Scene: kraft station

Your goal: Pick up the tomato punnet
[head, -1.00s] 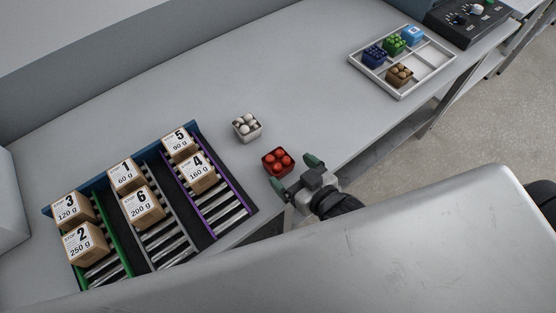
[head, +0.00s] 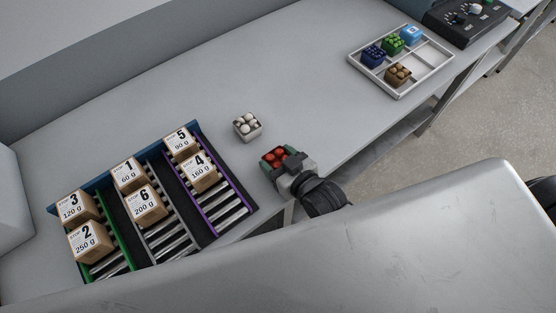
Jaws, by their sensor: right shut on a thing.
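The tomato punnet (head: 274,157), a small tray of red tomatoes, is on the grey bench near its front edge. My right gripper (head: 278,161) is around it, with its green-tipped fingers at two sides of the punnet, shut on it. The gripper covers part of the punnet, and I cannot tell whether its underside touches the bench. My left gripper is not in view.
A punnet of white items (head: 247,126) stands just behind and left. Numbered boxes sit on a roller rack (head: 224,203) at the left. A white divided tray (head: 432,68) with several punnets is at the back right. The bench between is clear.

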